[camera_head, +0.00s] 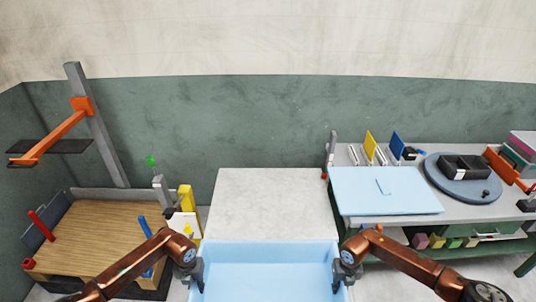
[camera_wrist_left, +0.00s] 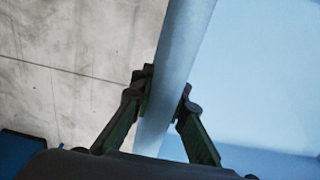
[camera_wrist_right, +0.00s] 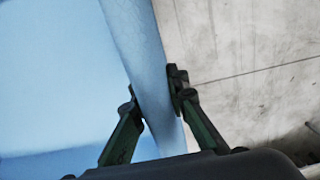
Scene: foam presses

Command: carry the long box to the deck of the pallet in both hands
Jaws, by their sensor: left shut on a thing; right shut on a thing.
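The long box (camera_head: 268,248) is light blue and open at the top. It is in front of me at the bottom centre of the head view, its near part cut off. My left gripper (camera_head: 198,273) is shut on its left wall, with a finger on each side of the wall (camera_wrist_left: 178,70) in the left wrist view. My right gripper (camera_head: 346,269) is shut on its right wall (camera_wrist_right: 143,50) in the same way. The box looks roughly level. I cannot make out for sure which thing is the pallet.
A pale flat surface (camera_head: 275,200) lies just beyond the box. At left stands a wood-topped bench (camera_head: 100,235) with a grey post (camera_head: 95,125) and orange arm. At right is a workbench (camera_head: 400,221) with a blue sheet (camera_head: 375,195) and a round plate (camera_head: 440,185).

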